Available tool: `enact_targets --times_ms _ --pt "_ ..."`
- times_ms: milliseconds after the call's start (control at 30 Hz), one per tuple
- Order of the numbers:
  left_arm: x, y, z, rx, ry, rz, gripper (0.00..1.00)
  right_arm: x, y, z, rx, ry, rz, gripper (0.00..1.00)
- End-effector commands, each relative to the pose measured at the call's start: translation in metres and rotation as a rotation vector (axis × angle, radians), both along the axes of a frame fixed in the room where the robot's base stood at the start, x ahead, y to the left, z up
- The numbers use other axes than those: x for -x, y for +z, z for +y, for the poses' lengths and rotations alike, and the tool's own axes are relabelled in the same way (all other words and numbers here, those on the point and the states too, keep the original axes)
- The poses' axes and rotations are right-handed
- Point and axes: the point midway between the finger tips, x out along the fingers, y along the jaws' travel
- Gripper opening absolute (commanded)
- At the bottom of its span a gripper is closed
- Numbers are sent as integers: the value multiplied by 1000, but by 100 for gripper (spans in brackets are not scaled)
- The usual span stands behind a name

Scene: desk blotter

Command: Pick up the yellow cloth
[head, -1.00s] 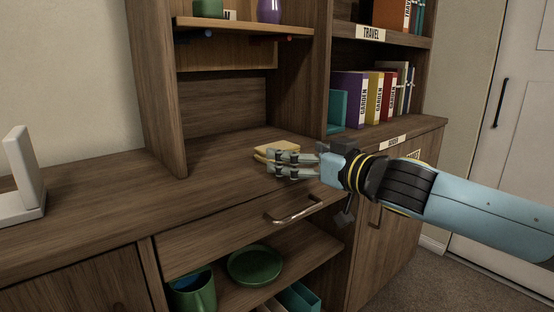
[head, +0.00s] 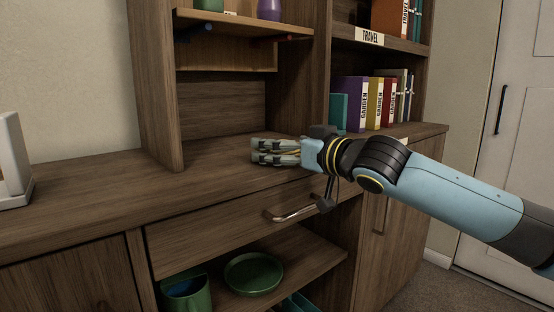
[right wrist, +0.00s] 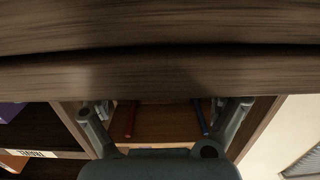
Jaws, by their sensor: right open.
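The yellow cloth cannot be made out clearly now. In the head view my right gripper (head: 257,152) covers the spot on the wooden desk top (head: 215,170) where the cloth lay. The gripper reaches in from the right, fingers pointing left, low over the desk top. Its fingers are open; whether they touch the cloth cannot be told. The right wrist view shows the two fingers (right wrist: 165,115) spread wide with no cloth visible between them. My left gripper is not in view.
A drawer handle (head: 293,214) is below my right gripper. An upright side panel (head: 160,90) and a shelf (head: 245,27) stand behind it. Books (head: 373,103) stand at the right.

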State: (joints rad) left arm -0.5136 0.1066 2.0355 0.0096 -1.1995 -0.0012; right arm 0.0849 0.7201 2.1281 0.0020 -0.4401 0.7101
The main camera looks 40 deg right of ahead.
Motion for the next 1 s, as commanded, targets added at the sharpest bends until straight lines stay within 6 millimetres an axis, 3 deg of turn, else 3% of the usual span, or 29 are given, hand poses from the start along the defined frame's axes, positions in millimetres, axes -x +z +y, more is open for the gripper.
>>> enact_targets --times_ms 267,567,1000 --pt "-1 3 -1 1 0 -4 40 -1 1 0 -1 1 -1 99" --pt "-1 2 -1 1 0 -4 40 -1 1 0 -1 1 -1 59" --pt "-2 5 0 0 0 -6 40 -1 6 0 -2 1 -2 58"
